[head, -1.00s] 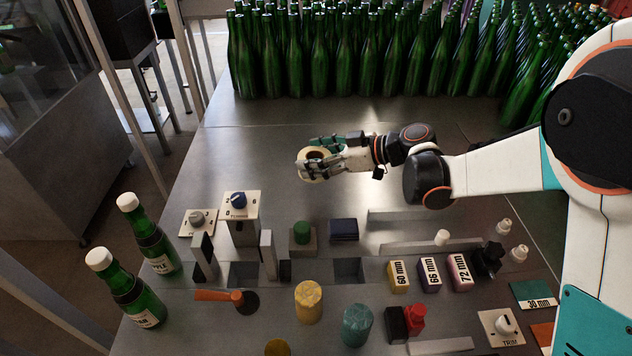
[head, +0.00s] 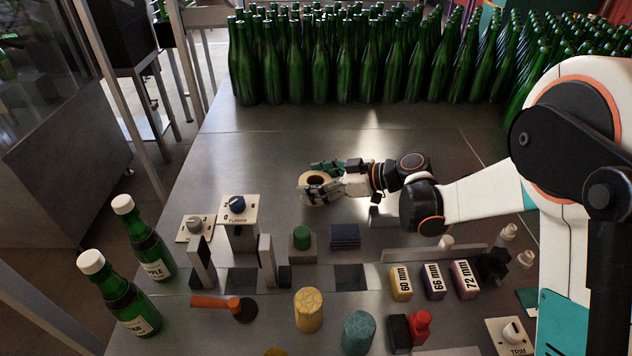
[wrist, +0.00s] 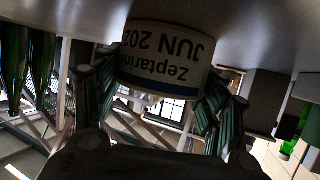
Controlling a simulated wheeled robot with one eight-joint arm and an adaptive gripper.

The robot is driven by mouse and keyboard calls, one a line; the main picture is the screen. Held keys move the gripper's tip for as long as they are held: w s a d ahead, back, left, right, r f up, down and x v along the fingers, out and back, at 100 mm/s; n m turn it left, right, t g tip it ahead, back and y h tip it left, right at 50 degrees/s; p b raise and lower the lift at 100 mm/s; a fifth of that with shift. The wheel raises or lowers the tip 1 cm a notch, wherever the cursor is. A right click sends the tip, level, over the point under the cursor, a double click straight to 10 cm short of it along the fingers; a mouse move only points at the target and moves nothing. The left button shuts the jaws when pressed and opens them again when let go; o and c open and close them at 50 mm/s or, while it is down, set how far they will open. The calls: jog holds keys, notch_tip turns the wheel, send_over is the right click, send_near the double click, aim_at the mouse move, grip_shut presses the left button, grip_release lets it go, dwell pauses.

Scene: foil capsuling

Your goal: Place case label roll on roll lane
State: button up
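The case label roll (head: 313,181) is a pale, short cylinder with a dark open core, at mid table in the head view. In the wrist view the label roll (wrist: 167,55) shows upside-down print, "Zeptarine" and "JUN 202". My gripper (head: 325,188) is closed around its sides, with one finger on each side in the wrist view (wrist: 160,95). The roll is upright, close to the tabletop; I cannot tell if it touches. Two low metal rails, likely the roll lane, lie to the right: the near rail (head: 432,252) shows, the far one is mostly behind my arm.
Rows of green bottles (head: 365,60) fill the back of the table. In front stand a blue-knobbed block (head: 238,208), a green button (head: 301,236), a dark blue stack (head: 344,236) and marked blocks (head: 434,281). The table (head: 270,150) left of and behind the roll is clear.

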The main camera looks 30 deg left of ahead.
jog(key=shift+o, duration=1)
jog(key=shift+r, duration=0.2)
jog(key=p+v, duration=0.3)
jog(key=v, duration=0.9)
